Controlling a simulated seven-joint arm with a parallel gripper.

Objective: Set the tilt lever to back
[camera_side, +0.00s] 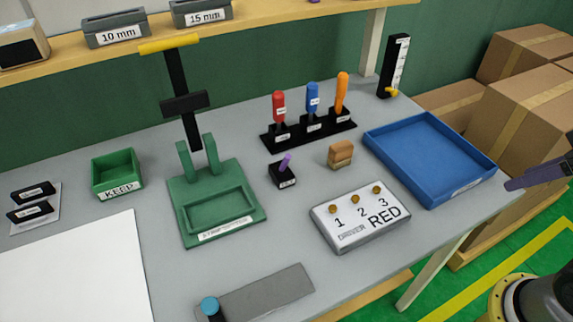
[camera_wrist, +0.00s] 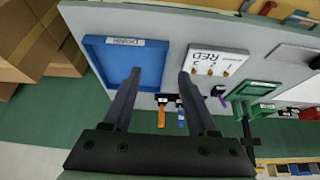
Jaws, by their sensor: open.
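A small black block with a short purple lever (camera_side: 286,161) stands on the grey table, between the green press and a tan block. Its lever leans slightly to the right and away in the side view. The label on its front is too small to read, so I cannot confirm that it is the tilt lever. It also shows in the wrist view as a small purple stick (camera_wrist: 218,90). My gripper (camera_wrist: 160,71) is open and empty, its two fingers well apart. In the side view, part of my gripper (camera_side: 512,184) shows at the right edge, right of the blue tray and far from the lever.
A green press (camera_side: 183,230) with a tall black arm and yellow handle stands left of the lever. A rack (camera_side: 270,138) of three coloured-handled tools is behind it. A white RED box (camera_side: 345,240), tan block (camera_side: 341,153) and blue tray (camera_side: 385,135) lie to the right.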

